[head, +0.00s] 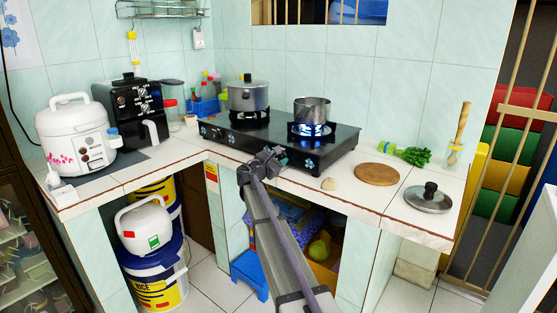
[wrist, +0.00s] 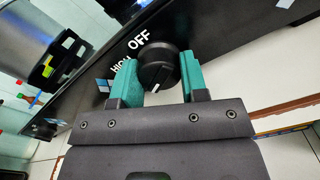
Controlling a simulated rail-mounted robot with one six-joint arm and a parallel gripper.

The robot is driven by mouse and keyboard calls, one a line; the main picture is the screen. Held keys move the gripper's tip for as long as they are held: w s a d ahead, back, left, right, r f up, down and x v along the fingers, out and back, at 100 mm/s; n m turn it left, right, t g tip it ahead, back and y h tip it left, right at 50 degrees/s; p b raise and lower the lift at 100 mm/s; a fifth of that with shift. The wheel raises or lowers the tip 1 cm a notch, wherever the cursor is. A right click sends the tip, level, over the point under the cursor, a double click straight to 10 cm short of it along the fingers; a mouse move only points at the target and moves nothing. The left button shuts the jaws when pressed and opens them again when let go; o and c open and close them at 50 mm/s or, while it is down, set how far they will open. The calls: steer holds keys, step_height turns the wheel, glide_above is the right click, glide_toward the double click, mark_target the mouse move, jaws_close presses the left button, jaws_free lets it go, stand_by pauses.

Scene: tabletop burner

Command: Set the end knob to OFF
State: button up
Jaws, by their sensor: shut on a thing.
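The black two-burner stove (head: 345,150) stands on the tiled counter. In the wrist view, a round black knob (wrist: 158,62) on its front panel (wrist: 225,25) sits between the teal fingers of my gripper (wrist: 157,85). My gripper is shut on this knob, with a finger on each side. White words OFF (wrist: 138,40) and HIGH (wrist: 121,67) are printed near it. The knob's white mark is on its lower edge, away from OFF. In the head view my gripper (head: 266,160) is at the stove's front and mostly hides the held knob.
A pot (head: 312,108) stands over a blue flame (head: 311,129) on the right burner. A lidded pot (head: 248,95) stands on the left one. A garlic bulb (head: 328,184), a round board (head: 377,174) and a lid (head: 428,199) lie to the right on the counter.

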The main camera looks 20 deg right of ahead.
steer(key=shift+m, duration=0.3)
steer(key=m, duration=0.9)
steer(key=shift+r+m, duration=0.1)
steer(key=shift+m, duration=0.3)
steer(key=m, duration=0.3)
steer(key=shift+m, duration=0.4)
steer(key=m, duration=0.5)
steer(key=shift+m, duration=2.3)
